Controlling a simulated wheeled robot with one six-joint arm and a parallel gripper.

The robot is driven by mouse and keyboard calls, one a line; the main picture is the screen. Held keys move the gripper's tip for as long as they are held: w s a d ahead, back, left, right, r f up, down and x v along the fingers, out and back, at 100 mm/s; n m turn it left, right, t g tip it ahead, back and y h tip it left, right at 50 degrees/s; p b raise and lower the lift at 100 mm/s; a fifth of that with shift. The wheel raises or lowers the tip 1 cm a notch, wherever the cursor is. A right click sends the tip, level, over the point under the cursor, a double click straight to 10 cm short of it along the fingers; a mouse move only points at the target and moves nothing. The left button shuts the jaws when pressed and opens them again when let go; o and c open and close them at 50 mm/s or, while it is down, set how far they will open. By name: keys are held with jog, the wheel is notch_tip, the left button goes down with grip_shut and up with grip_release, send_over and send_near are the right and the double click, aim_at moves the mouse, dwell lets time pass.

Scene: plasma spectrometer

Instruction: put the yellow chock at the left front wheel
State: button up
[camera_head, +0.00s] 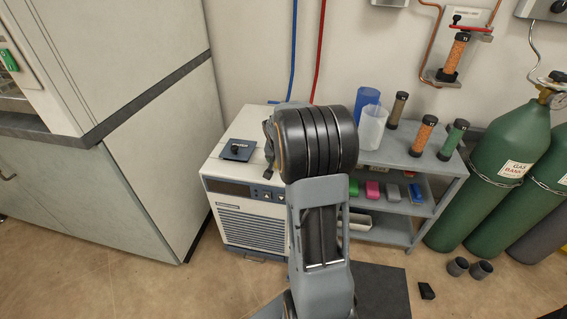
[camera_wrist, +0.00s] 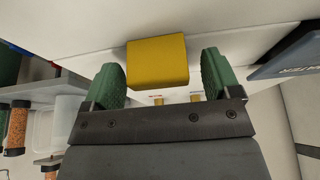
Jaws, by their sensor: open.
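The yellow chock (camera_wrist: 157,61) is a block that shows in the wrist view at the upper middle, on a pale surface. My gripper (camera_wrist: 163,74) is open, with one green fingertip on each side of the chock and a gap visible on both sides. In the head view my arm hides the gripper and the chock. The white chiller cabinet (camera_head: 245,230) with a louvred front stands behind my arm. I cannot make out a left front wheel in either view.
A grey shelf cart (camera_head: 390,229) with bottles and coloured boxes stands right of the chiller. Green gas cylinders (camera_head: 512,140) are at the right. Two dark cups (camera_head: 458,266) and a small black block (camera_head: 427,291) lie on the floor. A dark-blue plate (camera_head: 238,150) lies on the chiller.

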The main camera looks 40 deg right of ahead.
jog(key=shift+w+d+f, duration=0.1)
jog(key=shift+f, duration=0.15)
jog(key=c, duration=1.1)
jog(key=shift+r, duration=0.1)
